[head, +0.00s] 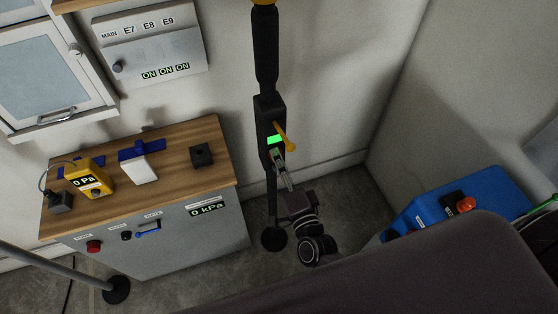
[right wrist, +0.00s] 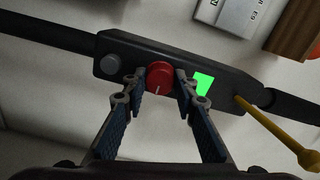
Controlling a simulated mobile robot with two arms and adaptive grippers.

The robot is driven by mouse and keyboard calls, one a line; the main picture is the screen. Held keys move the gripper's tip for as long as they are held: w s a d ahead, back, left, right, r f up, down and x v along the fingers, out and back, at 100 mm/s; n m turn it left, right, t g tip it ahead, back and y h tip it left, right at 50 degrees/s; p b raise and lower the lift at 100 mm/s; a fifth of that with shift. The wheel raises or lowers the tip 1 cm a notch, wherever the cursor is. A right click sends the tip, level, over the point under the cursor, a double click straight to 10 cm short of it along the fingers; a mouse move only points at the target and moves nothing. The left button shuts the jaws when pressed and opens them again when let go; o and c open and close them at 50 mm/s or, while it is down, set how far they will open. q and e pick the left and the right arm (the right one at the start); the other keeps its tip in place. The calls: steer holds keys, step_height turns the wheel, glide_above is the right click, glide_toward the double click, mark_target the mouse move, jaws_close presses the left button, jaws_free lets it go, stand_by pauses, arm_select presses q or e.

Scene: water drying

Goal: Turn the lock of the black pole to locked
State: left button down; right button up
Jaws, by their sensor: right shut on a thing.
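The black pole (head: 265,60) stands upright against the wall. Its black box (head: 268,110) carries a lit green indicator (head: 274,140) and a yellow lever (head: 287,138). Beside the knob are a grey button (right wrist: 112,64) and the green indicator (right wrist: 203,84). My right gripper (head: 279,158) is at the box. In the right wrist view its fingers (right wrist: 161,88) are closed around the red knob, one on each side. My left gripper is not in view.
A wood-topped cabinet (head: 215,146) with a yellow gauge (head: 88,178) stands left of the pole. A metal panel (head: 150,46) hangs on the wall above it. A blue case (head: 425,208) lies at the right. A grey pole (head: 55,264) crosses the lower left.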

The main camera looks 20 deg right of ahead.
stand_by(0.3)
steer(key=o, duration=1.2)
steer(key=shift+c, duration=0.2)
steer(key=s, duration=1.2)
steer(key=shift+d, duration=0.25)
